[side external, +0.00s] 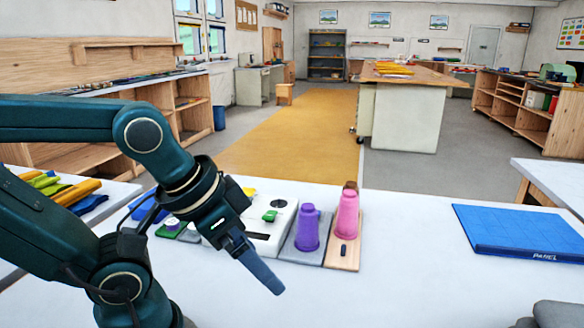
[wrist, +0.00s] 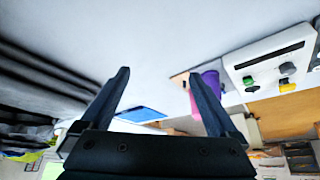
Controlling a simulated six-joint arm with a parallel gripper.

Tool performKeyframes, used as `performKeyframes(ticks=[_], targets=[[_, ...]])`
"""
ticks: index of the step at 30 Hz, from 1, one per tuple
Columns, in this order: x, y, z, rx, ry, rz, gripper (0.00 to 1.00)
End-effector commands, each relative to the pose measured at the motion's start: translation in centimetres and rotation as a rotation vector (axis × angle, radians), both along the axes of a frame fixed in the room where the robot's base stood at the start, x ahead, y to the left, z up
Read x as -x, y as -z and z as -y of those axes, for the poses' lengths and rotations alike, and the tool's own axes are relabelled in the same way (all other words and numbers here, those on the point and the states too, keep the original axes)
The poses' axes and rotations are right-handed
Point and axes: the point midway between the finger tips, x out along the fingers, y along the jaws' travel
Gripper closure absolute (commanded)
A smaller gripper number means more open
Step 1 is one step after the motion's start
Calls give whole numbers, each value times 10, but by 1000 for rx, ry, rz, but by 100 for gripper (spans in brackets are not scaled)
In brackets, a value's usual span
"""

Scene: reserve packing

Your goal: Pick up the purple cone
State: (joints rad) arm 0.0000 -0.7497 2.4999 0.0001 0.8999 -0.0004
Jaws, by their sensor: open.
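The purple cone (side external: 308,228) stands upright on a grey pad in the side view, just right of a white box. In the wrist view the purple cone (wrist: 211,80) is partly hidden behind the right finger. My gripper (side external: 277,286) points down and to the right, apart from the cone and nearer the camera, to its lower left. In the wrist view my gripper (wrist: 163,74) has its fingers wide apart, with nothing held between them.
A pink cone (side external: 347,213) stands on a wooden board (side external: 343,258) close to the purple cone's right. The white box (side external: 258,236) with a slot and coloured pieces is to its left. A blue panel (side external: 520,232) lies far right. The white table between is clear.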

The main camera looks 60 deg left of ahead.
Motion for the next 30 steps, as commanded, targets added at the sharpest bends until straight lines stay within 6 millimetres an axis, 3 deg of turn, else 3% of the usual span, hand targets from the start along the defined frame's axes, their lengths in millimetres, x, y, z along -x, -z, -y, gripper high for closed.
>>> performKeyframes(ticks=[5, 14, 24, 30], targets=[[-14, -2, -10, -8, -65, -7, 5], [-90, 2, -65, -43, -381, -1, 5], [-170, 48, -137, -48, -681, 48, 5], [-190, 73, -160, -36, -765, 68, 5]])
